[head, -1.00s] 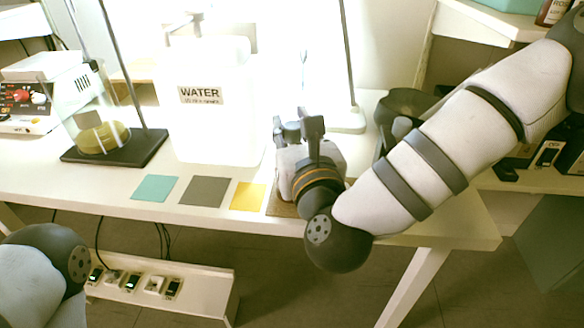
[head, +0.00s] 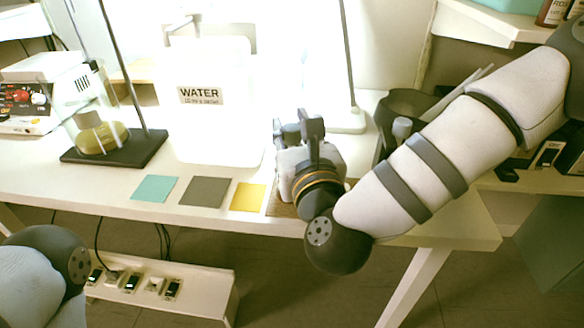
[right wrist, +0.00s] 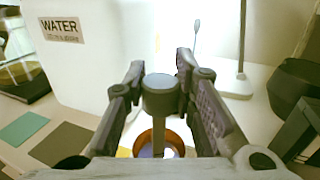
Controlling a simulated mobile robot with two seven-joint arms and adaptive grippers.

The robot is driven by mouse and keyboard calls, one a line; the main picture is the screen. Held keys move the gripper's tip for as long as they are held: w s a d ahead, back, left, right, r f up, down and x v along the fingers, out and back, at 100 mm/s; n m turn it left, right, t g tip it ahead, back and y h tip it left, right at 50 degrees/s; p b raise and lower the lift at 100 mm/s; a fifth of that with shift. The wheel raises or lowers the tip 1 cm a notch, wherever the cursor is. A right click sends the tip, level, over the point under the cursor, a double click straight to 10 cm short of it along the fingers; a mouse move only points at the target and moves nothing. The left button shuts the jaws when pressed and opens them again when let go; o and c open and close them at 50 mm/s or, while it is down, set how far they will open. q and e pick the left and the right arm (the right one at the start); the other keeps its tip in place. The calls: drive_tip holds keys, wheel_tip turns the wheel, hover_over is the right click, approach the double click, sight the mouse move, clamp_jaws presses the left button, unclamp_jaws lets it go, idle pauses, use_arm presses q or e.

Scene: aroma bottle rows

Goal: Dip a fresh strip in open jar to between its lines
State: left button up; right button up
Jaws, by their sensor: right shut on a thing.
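My right gripper (head: 298,124) is over the right part of the bench, just right of the yellow square. In the right wrist view my right gripper (right wrist: 160,88) is shut on a dark grey cylindrical grip (right wrist: 161,96). A thin pale stem runs down from the grip into the ring of an open amber jar (right wrist: 178,139) directly below. The stem's lower end, the strip's lines and the liquid level cannot be made out. In the head view the gripper hides the jar. My left arm's joint shows at the lower left, but its gripper is out of view.
A white WATER container (head: 215,130) stands left of the gripper. Teal (head: 155,188), grey (head: 204,191) and yellow (head: 248,196) squares lie along the front edge. A black bin (head: 392,105) and a grey-topped peg (head: 402,128) stand to the right.

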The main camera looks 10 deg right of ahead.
drive_tip(key=shift+r+p, duration=1.6)
drive_tip(key=shift+r, duration=1.5)
use_arm(q)
drive_tip(key=shift+t, duration=0.5)
drive_tip(key=w+r, duration=0.2)
drive_tip(key=r, duration=0.1)
drive_tip(key=shift+w+r, duration=0.15)
drive_tip(key=shift+w, duration=0.15)
use_arm(e)
drive_tip(key=shift+f, duration=0.15)
drive_tip(key=shift+f, duration=0.1)
